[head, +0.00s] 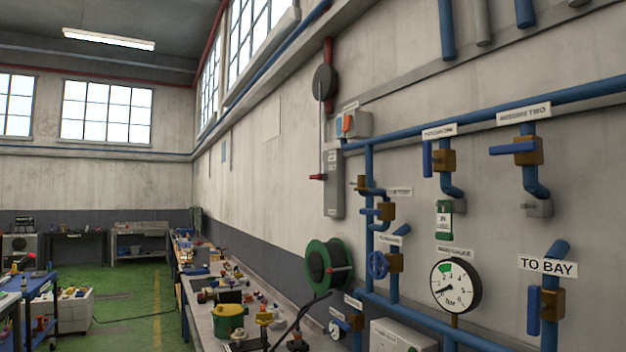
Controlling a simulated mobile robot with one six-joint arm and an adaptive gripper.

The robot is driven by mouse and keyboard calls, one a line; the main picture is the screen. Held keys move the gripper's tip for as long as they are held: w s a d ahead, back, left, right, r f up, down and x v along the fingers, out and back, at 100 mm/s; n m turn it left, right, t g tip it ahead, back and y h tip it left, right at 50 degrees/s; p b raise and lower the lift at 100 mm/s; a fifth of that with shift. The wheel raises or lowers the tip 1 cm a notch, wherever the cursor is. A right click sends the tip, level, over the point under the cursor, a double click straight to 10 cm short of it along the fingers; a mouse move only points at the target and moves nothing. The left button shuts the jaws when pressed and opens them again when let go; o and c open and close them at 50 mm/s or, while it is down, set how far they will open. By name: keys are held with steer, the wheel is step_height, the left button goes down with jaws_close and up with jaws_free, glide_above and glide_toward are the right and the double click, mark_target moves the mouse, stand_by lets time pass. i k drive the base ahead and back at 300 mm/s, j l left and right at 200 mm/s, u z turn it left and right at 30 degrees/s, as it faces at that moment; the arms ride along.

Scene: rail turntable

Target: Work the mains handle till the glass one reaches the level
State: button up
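Blue pipes run along the right wall with several handled valves. Two blue lever valves, the upper-middle lever valve (443,157) and the upper-right lever valve (518,149), hang below the top pipe. Another lever valve (384,210) sits left of them, above a round blue handwheel (378,265). A blue lever valve (544,304) stands upright under the "TO BAY" label (548,265). The upper-right label (524,113) seems to read "MEASURE TWO"; most other labels are too blurred to read. I cannot tell which handle is the mains one. No sight glass or level mark is clearly visible. My gripper is not in view.
A white pressure gauge (455,286) with a green band and a green hose reel (328,266) are on the wall. A cluttered workbench (199,318) runs along it, with a green pot (229,320). Green floor (135,318) is open at left, beside blue carts.

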mark_target(320, 177)
steer(key=i+j, duration=0.15)
steer(key=j, duration=0.2)
steer(key=i+j, duration=0.15)
steer(key=j, duration=0.2)
steer(key=i+j, duration=0.15)
steer(key=j, duration=0.2)
steer(key=i+j, duration=0.45)
steer(key=i, duration=0.15)
steer(key=i+j+u, duration=0.1)
steer(key=i+j, duration=0.7)
steer(key=i, duration=0.35)
steer(key=j+u, duration=0.05)
